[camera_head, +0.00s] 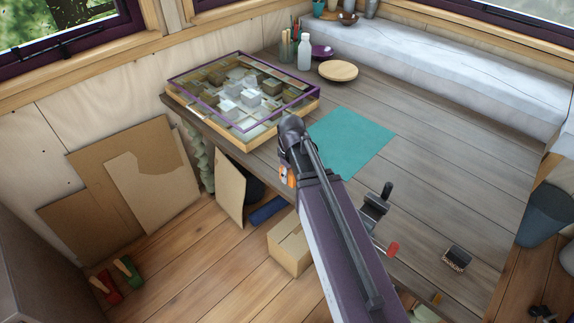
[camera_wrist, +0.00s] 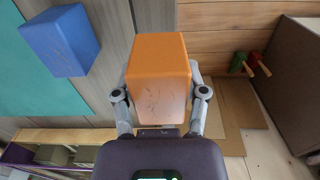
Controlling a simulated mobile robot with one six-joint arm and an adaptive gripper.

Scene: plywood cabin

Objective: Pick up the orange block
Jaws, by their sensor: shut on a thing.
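The orange block (camera_wrist: 157,60) fills the middle of the wrist view, between the two grey fingers of my gripper (camera_wrist: 160,82). The fingers press on its left and right sides, and its far part is out of sight. In the head view only a small orange patch of the block (camera_head: 287,178) shows beside my dark gripper (camera_head: 285,165), near the table's left edge; my arm hides the rest. How high the block is above the surface below is hard to tell.
A blue block (camera_wrist: 60,40) lies by the teal mat (camera_head: 352,143) in the wrist view. A purple-framed display case (camera_head: 180,92) stands left on the table. A red piece (camera_head: 393,249), a brush (camera_head: 457,257) and a wooden plate (camera_head: 338,71) lie about. The table's right side is mostly clear.

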